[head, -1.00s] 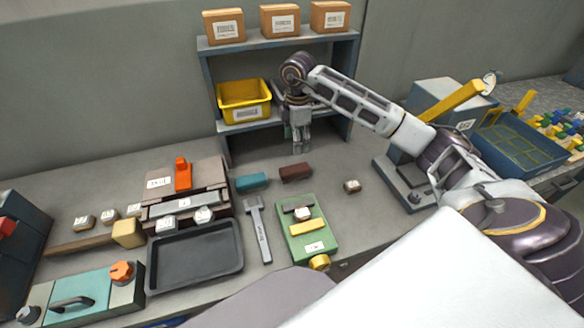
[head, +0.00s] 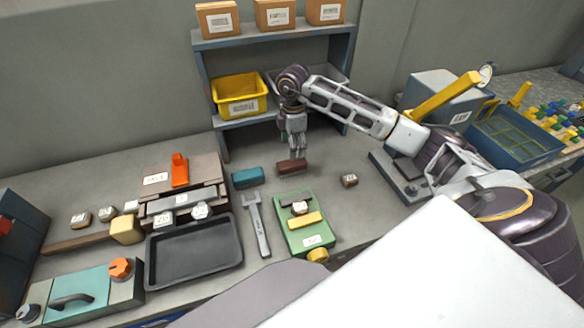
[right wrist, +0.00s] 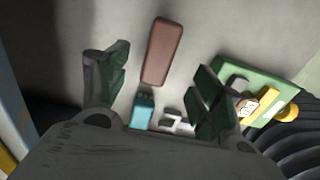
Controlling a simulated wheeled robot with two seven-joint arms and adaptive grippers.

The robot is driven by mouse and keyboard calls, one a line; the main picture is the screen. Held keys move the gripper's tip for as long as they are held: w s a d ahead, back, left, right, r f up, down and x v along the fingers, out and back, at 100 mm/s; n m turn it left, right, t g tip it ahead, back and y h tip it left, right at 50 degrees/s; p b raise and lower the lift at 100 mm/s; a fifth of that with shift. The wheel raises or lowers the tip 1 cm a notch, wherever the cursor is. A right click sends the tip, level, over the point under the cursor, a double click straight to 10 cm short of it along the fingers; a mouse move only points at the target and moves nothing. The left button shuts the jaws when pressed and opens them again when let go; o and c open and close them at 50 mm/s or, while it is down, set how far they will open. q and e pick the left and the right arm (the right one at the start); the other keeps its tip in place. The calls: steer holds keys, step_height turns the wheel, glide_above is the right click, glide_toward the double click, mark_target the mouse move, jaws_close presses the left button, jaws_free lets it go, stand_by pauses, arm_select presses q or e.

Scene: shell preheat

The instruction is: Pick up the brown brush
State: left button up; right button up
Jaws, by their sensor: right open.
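The brown brush (head: 292,167), a reddish-brown block, lies on the bench in front of the shelf. In the right wrist view the brown brush (right wrist: 163,50) shows ahead between the finger lines, its long side running away from the camera. My right gripper (head: 298,153) points down just above and behind it in the head view. Its fingers are spread and empty, one on each side of the brush in the wrist view; I see no contact. My left gripper is not in view.
A teal block (head: 248,177) lies just left of the brush. A green fixture (head: 318,238) and a grey wrench (head: 258,230) lie nearer. The shelf (head: 222,135) with a yellow bin (head: 238,106) stands behind.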

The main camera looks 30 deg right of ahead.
mark_target(292, 163)
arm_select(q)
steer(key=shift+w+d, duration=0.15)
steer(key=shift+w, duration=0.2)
arm_select(e)
steer(key=shift+f, duration=1.85)
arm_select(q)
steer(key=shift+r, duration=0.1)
arm_select(e)
steer(key=shift+a+f+p, duration=0.2)
steer(key=shift+f+p, duration=0.15)
steer(key=shift+f, duration=2.15)
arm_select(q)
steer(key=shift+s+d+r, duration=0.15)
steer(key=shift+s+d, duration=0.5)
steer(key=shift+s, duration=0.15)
arm_select(e)
steer(key=shift+f, duration=0.1)
